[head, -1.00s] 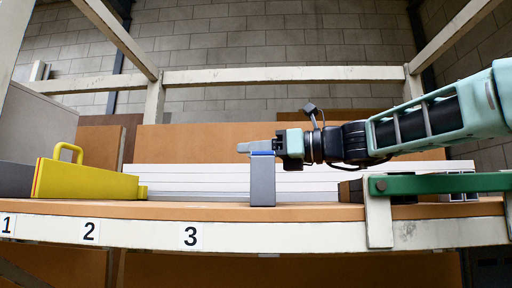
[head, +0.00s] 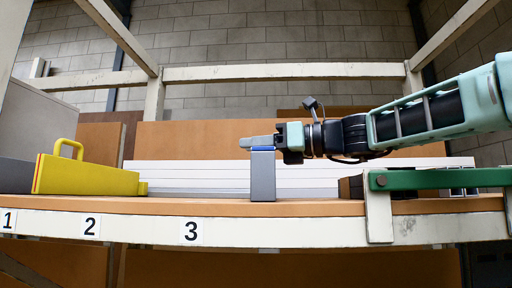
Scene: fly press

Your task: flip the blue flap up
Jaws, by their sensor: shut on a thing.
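The blue flap (head: 263,148) shows as a thin blue strip along the top of an upright grey block (head: 262,178) on the shelf. It looks flat or nearly flat, seen edge-on from the front. My gripper (head: 258,141) reaches in from the right, level with the block's top. Its grey fingers lie just over the blue strip and point left. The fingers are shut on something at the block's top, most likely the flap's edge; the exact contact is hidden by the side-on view.
A yellow case-like object (head: 88,178) with a handle stands on the left of the shelf (head: 330,208). A green bar (head: 440,181) on a white bracket is at the right below my arm. White stacked boards (head: 200,177) lie behind. Number labels mark the front edge.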

